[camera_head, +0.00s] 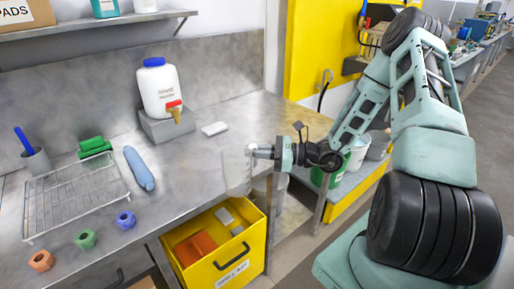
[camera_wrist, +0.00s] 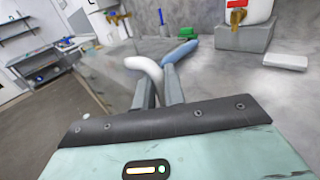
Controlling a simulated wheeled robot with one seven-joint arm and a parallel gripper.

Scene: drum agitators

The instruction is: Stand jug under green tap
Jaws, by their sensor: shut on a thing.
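My gripper (camera_head: 262,151) is shut on the handle of a clear jug (camera_head: 236,172), whose outline is faint beside the bench's front edge. In the wrist view, a white curved handle (camera_wrist: 146,66) sits between the gripper fingers (camera_wrist: 158,83). The jug's base is hard to make out. A white container (camera_head: 160,91) with a blue lid stands on a grey block (camera_head: 166,126) on the bench, left of and behind my gripper. Its brass-coloured tap (camera_head: 176,115) has a red piece above it. I cannot make out a green tap.
A white block (camera_head: 214,129) lies near the grey block. A yellow open drawer (camera_head: 255,245) sticks out below the front edge.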

